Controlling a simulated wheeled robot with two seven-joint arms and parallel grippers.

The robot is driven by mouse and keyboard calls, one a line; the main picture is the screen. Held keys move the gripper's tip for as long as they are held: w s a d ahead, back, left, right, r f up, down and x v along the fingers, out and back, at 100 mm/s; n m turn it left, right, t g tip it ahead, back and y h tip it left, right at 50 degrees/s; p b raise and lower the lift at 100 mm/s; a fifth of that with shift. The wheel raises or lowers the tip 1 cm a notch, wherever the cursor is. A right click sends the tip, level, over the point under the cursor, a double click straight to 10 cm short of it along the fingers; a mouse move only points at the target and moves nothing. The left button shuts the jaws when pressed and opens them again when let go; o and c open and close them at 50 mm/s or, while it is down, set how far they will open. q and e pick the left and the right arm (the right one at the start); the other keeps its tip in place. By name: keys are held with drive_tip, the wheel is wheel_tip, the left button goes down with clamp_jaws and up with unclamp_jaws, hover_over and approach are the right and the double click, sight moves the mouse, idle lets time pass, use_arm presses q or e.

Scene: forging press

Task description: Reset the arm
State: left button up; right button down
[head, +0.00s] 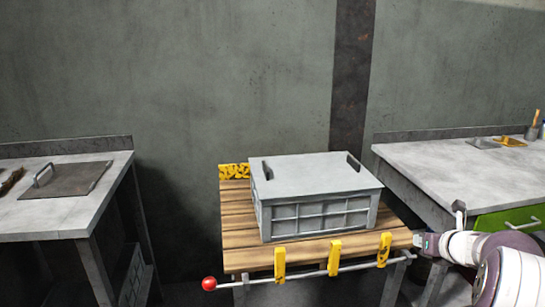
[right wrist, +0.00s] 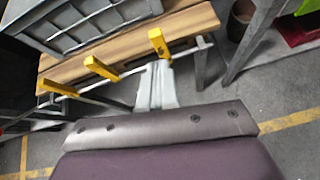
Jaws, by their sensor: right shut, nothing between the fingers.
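My right gripper (head: 419,241) is at the right end of the wooden table in the head view, close to the bar with yellow clamps. It is shut and empty. In the right wrist view the pale fingers (right wrist: 157,85) are together, with the table edge and yellow clamps just beyond. I cannot tell whether they touch the bar. My left gripper is not in view.
A grey lidded crate (head: 315,215) sits on the wooden table (head: 238,235). A rod with a red knob (head: 209,284) runs along its front, with yellow clamps (head: 335,258). Grey workbenches stand left (head: 50,215) and right (head: 430,170), the right one with a green drawer (head: 510,219).

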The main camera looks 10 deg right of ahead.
drive_tip(key=s+a+f+m+g+h, duration=0.15)
drive_tip(key=s+f+m, duration=0.25)
drive_tip(key=m, duration=0.8)
drive_tip(key=s+f+m+g+h, duration=0.3)
drive_tip(key=s+f+m, duration=0.15)
drive_tip(key=m, duration=0.75)
drive_tip(key=s+a+f+m+g+y, duration=0.1)
drive_tip(key=s+a+m+g+y, duration=0.15)
drive_tip(key=s+a, duration=0.5)
drive_tip(key=s+a+f+m+g+y, duration=0.1)
drive_tip(key=s+a+m, duration=0.3)
drive_tip(key=a, duration=0.6)
drive_tip(key=s+a+f+m+g+y, duration=0.1)
drive_tip(key=s+a+m+g, duration=0.1)
drive_tip(key=s+a+m, duration=0.35)
drive_tip(key=a+r+n+p, duration=0.1)
drive_tip(key=r+p, duration=1.1)
drive_tip(key=p, duration=0.1)
drive_tip(key=a+r+n+p, duration=0.1)
drive_tip(key=a+r+p, duration=0.1)
drive_tip(key=r+p, duration=1)
drive_tip(key=shift+a+r+p, duration=0.25)
drive_tip(key=shift+r+p, duration=0.1)
drive_tip(key=shift+r, duration=0.4)
